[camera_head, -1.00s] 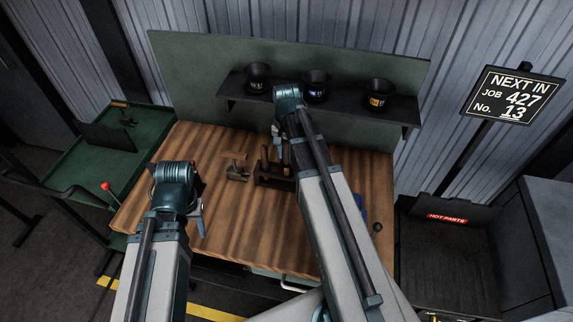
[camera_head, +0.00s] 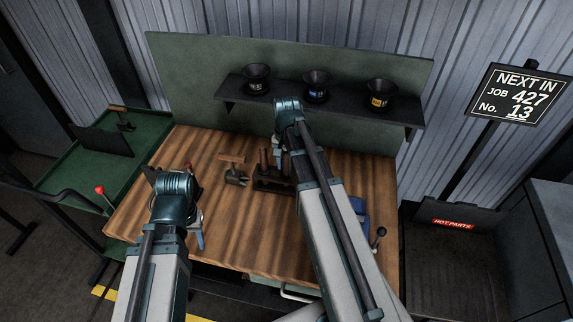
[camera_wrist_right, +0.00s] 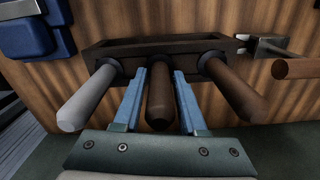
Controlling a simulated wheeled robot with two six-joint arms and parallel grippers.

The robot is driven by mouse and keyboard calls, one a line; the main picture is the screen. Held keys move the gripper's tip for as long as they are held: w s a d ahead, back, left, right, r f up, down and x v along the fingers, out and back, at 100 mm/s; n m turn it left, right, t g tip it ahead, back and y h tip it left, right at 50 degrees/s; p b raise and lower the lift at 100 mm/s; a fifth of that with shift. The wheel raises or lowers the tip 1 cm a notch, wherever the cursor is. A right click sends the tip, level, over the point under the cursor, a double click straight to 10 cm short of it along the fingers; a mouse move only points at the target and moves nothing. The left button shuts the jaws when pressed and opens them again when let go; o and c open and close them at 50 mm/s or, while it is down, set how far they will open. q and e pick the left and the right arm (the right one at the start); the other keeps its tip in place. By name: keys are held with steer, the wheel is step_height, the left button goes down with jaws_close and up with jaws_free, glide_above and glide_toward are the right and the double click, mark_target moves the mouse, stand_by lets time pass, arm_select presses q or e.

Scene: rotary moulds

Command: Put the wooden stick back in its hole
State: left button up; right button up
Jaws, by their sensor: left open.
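A dark wooden holder (camera_wrist_right: 165,52) on the bench carries three round sticks in the right wrist view: a pale grey one (camera_wrist_right: 88,98) at left, a dark brown one (camera_wrist_right: 160,100) in the middle and a brown one (camera_wrist_right: 232,88) at right. My right gripper (camera_wrist_right: 160,72) has its blue fingers on either side of the middle stick, with slight gaps beside it. Where the middle stick meets the holder is hard to see. In the head view the holder (camera_head: 272,184) is partly hidden by my right arm. My left gripper (camera_head: 198,236) is open above the bench's front left.
A small metal clamp with a wooden bar (camera_head: 232,158) stands left of the holder. A blue object (camera_head: 358,206) lies to the right. Black cups, including one (camera_head: 257,78), stand on the back shelf (camera_head: 345,112).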

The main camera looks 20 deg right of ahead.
steer(key=shift+o, duration=1.1)
step_height(320, 180, up, 13)
steer(key=p, duration=1.2)
steer(key=shift+f+p, duration=0.15)
steer(key=shift+p, duration=0.15)
steer(key=s+a+n, duration=0.6)
steer(key=s+a, duration=0.1)
steer(key=a, duration=0.4)
steer(key=s+a+n+h, duration=0.1)
steer(key=s+a+n, duration=0.6)
steer(key=a, duration=0.4)
steer(key=shift+s, duration=0.4)
